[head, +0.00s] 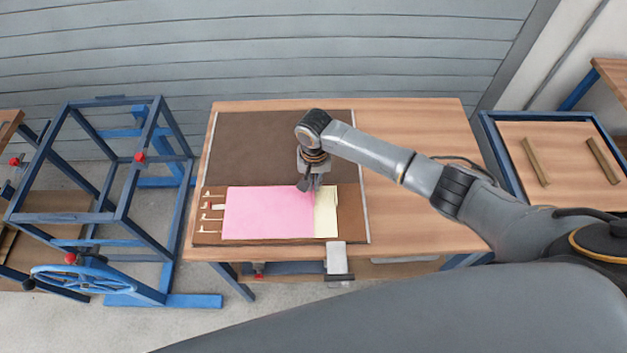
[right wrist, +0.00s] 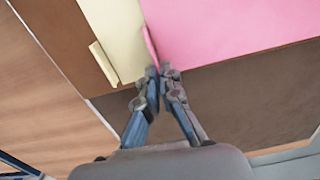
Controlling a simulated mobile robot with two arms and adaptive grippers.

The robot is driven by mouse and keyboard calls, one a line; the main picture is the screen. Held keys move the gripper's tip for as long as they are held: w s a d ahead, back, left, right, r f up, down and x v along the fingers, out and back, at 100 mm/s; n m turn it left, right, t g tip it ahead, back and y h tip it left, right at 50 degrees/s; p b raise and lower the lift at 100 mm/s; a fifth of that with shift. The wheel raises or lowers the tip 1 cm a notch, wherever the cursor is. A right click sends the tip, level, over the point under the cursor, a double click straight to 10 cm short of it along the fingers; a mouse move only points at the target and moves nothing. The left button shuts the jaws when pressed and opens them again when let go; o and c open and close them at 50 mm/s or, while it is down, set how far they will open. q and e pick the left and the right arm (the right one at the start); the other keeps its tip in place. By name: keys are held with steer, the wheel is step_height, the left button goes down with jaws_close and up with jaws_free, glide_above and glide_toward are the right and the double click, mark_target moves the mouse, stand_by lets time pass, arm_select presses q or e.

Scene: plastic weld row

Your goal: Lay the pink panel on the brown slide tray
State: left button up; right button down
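The pink panel (head: 265,212) lies flat over the reddish-brown slide tray (head: 351,212) at the front of the table; whether it touches the tray or hovers slightly is not clear. Its right edge meets a cream panel (head: 327,222). My right gripper (head: 308,188) is at the pink panel's back right corner. In the right wrist view its fingertips (right wrist: 159,70) are close together on a thin upright pink edge beside the pink panel (right wrist: 225,30). The cream panel (right wrist: 118,35) shows left of that edge. My left gripper is not in view.
A dark brown surface (head: 270,145) covers the table behind the tray, between pale side rails. Several cream fingers (head: 211,206) stick out left of the pink panel. A grey block (head: 337,260) hangs at the front edge. The table's right side is clear; a blue frame (head: 110,200) stands left.

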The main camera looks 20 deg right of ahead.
steer(key=c, duration=1)
jaws_free()
steer(key=shift+c, duration=0.2)
steer(key=shift+r, duration=0.1)
step_height(320, 180, up, 7)
steer(key=p, duration=0.8)
steer(key=shift+s+f, duration=0.1)
steer(key=shift+f, duration=0.1)
